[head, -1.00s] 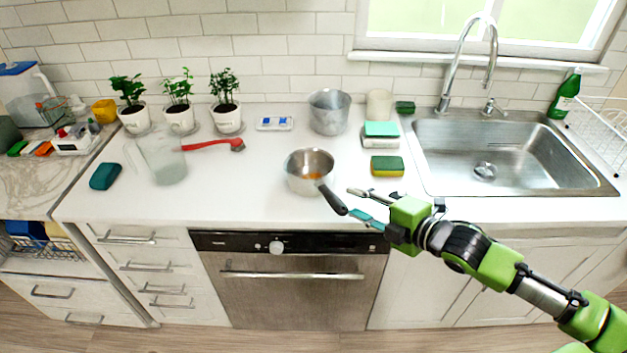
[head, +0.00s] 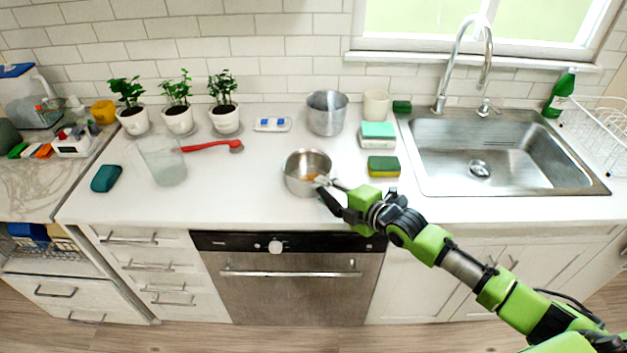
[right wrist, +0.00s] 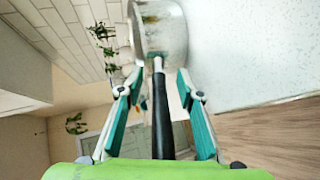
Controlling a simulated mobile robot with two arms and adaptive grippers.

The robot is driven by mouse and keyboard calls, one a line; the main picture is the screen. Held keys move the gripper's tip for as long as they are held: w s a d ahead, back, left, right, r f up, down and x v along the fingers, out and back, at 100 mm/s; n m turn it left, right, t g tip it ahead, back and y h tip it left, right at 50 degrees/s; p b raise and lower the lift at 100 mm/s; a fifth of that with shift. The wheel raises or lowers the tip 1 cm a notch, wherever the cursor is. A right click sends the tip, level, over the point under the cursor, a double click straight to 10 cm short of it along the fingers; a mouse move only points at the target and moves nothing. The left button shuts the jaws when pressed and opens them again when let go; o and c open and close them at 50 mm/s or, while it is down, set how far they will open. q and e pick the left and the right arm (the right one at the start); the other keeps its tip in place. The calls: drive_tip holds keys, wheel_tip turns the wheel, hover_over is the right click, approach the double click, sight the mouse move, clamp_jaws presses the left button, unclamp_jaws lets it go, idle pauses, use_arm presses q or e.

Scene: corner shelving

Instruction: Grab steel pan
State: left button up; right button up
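The steel pan (head: 305,172) stands upright on the white counter in the head view, near the front edge above the dishwasher. Its dark handle points toward the front right and is mostly hidden by my right gripper (head: 327,189) there. In the right wrist view the pan (right wrist: 165,38) is at the top, and its black handle (right wrist: 161,115) runs between the fingers of my right gripper (right wrist: 156,85). The fingers are open, one on each side of the handle, with gaps between. My left gripper is not in view.
A grey pot (head: 327,113) stands behind the pan. A sponge (head: 383,166) lies to its right, before the sink (head: 500,150). A clear pitcher (head: 163,160) and a red brush (head: 208,146) are to its left.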

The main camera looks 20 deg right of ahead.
drive_tip(key=shift+w+a+f, duration=0.1)
drive_tip(key=shift+w, duration=0.05)
clamp_jaws()
idle(0.4)
